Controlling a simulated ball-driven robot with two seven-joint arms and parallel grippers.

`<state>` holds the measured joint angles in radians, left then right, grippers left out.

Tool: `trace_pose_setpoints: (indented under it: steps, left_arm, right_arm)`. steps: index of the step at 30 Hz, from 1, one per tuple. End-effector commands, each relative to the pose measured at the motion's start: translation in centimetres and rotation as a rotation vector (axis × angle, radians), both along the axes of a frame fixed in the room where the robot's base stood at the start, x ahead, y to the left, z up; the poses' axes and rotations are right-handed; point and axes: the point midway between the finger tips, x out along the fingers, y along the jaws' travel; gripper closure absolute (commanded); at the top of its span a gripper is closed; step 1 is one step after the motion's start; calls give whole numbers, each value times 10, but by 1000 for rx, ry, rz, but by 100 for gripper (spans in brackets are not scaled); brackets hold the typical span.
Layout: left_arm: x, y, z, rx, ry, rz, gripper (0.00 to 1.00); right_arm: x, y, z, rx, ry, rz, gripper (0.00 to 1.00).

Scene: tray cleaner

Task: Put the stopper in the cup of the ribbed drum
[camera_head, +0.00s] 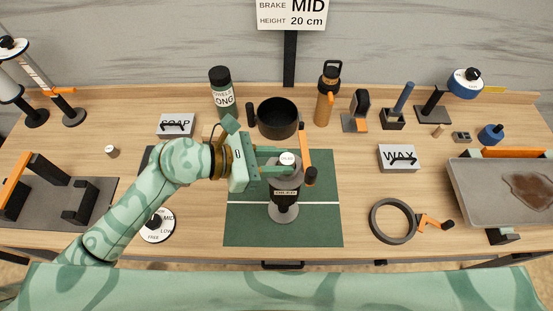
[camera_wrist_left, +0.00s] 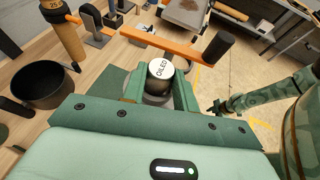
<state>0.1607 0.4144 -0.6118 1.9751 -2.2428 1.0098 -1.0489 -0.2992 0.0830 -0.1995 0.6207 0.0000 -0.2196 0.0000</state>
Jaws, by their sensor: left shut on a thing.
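My left gripper (camera_head: 272,163) is shut on a grey cylinder with a white top marked OILED (camera_head: 287,158). In the left wrist view the fingers (camera_wrist_left: 160,95) stand on either side of this OILED cylinder (camera_wrist_left: 157,78). Below it, a grey upright body with an OILED label (camera_head: 285,193) stands on a round silver base; I cannot tell whether it is one piece with the held top. An orange crank with a dark knob (camera_head: 310,176) is beside it. I cannot clearly pick out a stopper, ribs or a cup. My right gripper's fingers are too small to make out in the wrist view.
The green mat (camera_head: 245,228) has bare room in front. A black pot (camera_head: 278,118) and an orange bottle (camera_head: 325,100) stand behind. A dark ring (camera_head: 374,218) and a WAX block (camera_head: 398,158) lie right. A small brown cylinder (camera_head: 438,131) stands farther right.

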Motion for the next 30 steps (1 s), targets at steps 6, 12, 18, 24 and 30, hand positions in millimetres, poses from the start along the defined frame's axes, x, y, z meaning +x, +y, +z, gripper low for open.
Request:
trace_pose_setpoints:
  steps: [6, 12, 18, 24, 30]
  left_arm:
    - [0, 0, -4, -1, -2, 1, 94]
    - [0, 1, -8, 0, -1, 1, 94]
    - [0, 1, -7, -1, -2, 1, 49]
    - [0, 1, -6, -1, -1, 1, 49]
    - [-1, 6, -2, 1, -2, 2, 49]
  right_arm:
    - [-1, 1, 0, 1, 1, -1, 64]
    - [-1, 4, -3, 5, 3, -3, 64]
    - [-1, 4, -2, 6, 3, -1, 64]
    - [-1, 4, -2, 6, 3, -1, 64]
    - [-1, 4, -1, 5, 3, -2, 64]
